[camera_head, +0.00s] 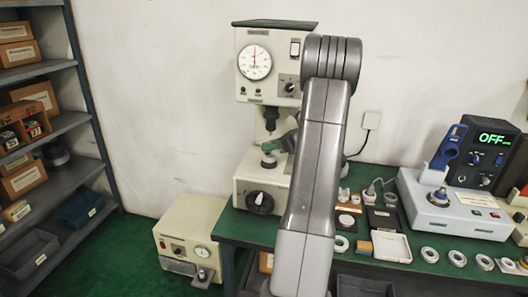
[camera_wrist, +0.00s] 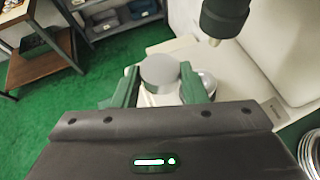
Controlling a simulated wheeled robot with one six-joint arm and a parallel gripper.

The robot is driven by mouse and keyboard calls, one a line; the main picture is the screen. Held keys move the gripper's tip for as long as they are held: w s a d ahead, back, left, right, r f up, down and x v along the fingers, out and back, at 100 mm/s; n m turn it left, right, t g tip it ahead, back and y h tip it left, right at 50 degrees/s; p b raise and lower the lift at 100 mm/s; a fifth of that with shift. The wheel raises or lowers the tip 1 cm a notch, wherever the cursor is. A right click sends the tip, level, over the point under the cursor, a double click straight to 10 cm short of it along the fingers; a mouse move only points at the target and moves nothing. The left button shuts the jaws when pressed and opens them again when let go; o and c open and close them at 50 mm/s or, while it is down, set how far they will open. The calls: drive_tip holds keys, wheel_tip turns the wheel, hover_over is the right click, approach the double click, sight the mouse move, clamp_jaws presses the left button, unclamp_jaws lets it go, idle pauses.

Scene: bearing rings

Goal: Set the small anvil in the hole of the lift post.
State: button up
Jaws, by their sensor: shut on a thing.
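My gripper (camera_wrist: 160,88) has two green fingers and is shut on the small anvil (camera_wrist: 159,70), a round grey disc with its flat face up. In the wrist view a shiny round metal part (camera_wrist: 206,80), which looks like the top of the lift post, sits behind and right of the right finger, partly hidden by it. The anvil appears left of that part, not clearly over it. I cannot see the hole or the height between them. In the head view my gripper (camera_head: 279,145) is beside the tester's work space, mostly hidden by my arm.
The tester (camera_head: 262,90) with a dial stands at the table's left end. Its dark spindle (camera_wrist: 226,15) hangs above, right of the anvil in the wrist view. A heater unit reading OFF (camera_head: 484,150), rings and small trays fill the right. A shelf (camera_head: 75,125) stands left.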

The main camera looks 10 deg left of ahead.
drive_tip(key=shift+w+r+t+b, duration=0.4)
drive_tip(key=shift+w+r+b, duration=0.3)
drive_tip(key=shift+w+r, duration=0.4)
drive_tip(key=shift+r+p, duration=0.45)
drive_tip(key=shift+w+r, duration=0.15)
drive_tip(key=shift+r, duration=0.05)
idle(0.3)
drive_tip(key=shift+w+d+r+n+p, duration=0.1)
drive_tip(key=shift+w+r+n+p, duration=0.05)
drive_tip(key=shift+r+p, duration=0.3)
drive_tip(key=shift+w+d+r+n+p, duration=0.1)
drive_tip(key=shift+w+r+n+p, duration=0.05)
drive_tip(key=shift+r+p, duration=0.25)
idle(0.7)
drive_tip(key=shift+s+r, duration=0.15)
drive_tip(key=shift+r, duration=0.1)
drive_tip(key=shift+s+a+r, duration=0.1)
drive_tip(key=shift+s+r, duration=0.1)
drive_tip(key=shift+s, duration=0.35)
drive_tip(key=shift+f, duration=0.1)
